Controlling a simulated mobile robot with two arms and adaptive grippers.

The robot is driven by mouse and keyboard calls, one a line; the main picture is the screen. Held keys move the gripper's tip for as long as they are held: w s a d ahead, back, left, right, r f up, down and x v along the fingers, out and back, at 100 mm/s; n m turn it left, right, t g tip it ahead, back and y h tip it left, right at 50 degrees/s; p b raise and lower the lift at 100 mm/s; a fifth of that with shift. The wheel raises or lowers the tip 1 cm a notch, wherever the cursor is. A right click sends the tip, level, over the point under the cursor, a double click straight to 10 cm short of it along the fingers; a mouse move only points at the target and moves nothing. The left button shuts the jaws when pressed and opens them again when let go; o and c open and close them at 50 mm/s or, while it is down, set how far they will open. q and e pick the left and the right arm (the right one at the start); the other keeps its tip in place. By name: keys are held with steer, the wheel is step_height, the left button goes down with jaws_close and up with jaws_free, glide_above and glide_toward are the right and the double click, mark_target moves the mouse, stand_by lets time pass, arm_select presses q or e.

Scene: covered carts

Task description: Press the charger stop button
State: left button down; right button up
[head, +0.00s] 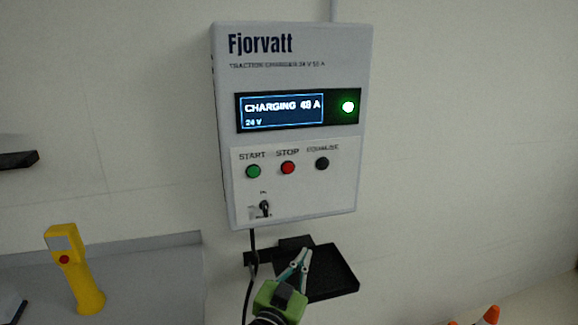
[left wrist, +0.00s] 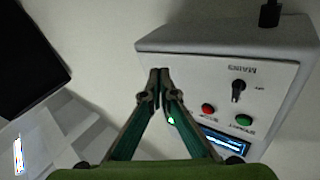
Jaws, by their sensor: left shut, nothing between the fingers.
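The grey wall charger (head: 286,130) has a lit display (head: 281,110) reading CHARGING and a glowing green lamp (head: 348,107). Its red STOP button (head: 288,168) sits between the green START button (head: 253,172) and a black button (head: 322,164). In the left wrist view the charger (left wrist: 190,52) appears inverted, with the red button (left wrist: 208,108) right of the fingers. My left gripper (head: 304,251) is shut and empty, below the charger panel and apart from the buttons. Its fingertips (left wrist: 159,72) meet in the left wrist view. My right gripper is not shown.
A black shelf (head: 335,272) is on the wall behind my left gripper. A black cable (head: 251,280) hangs from the charger. A yellow handheld device (head: 80,268) stands on a grey surface at left. Orange cone tips (head: 490,316) show at lower right.

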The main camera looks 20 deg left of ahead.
mark_target(288, 168)
arm_select(q)
step_height(288, 168, up, 18)
steer(key=s+t, duration=0.1)
steer(key=t, duration=0.3)
steer(key=shift+a+r+t+p, duration=0.15)
steer(key=shift+a+t+p, duration=0.05)
steer(key=shift+t+p, duration=0.2)
steer(key=shift+s, duration=0.1)
steer(key=shift+w+a+b, duration=0.4)
steer(key=shift+w+a, duration=0.45)
steer(key=shift+w, duration=0.4)
steer(key=shift+w+a+b, duration=0.35)
steer(key=shift+w+a, duration=0.45)
steer(key=shift+w, duration=0.4)
steer(key=shift+w+a+b, duration=0.4)
steer(key=shift+w+a, duration=0.45)
steer(key=shift+w, duration=0.4)
steer(key=shift+w+a, duration=0.2)
steer(key=shift+w, duration=0.1)
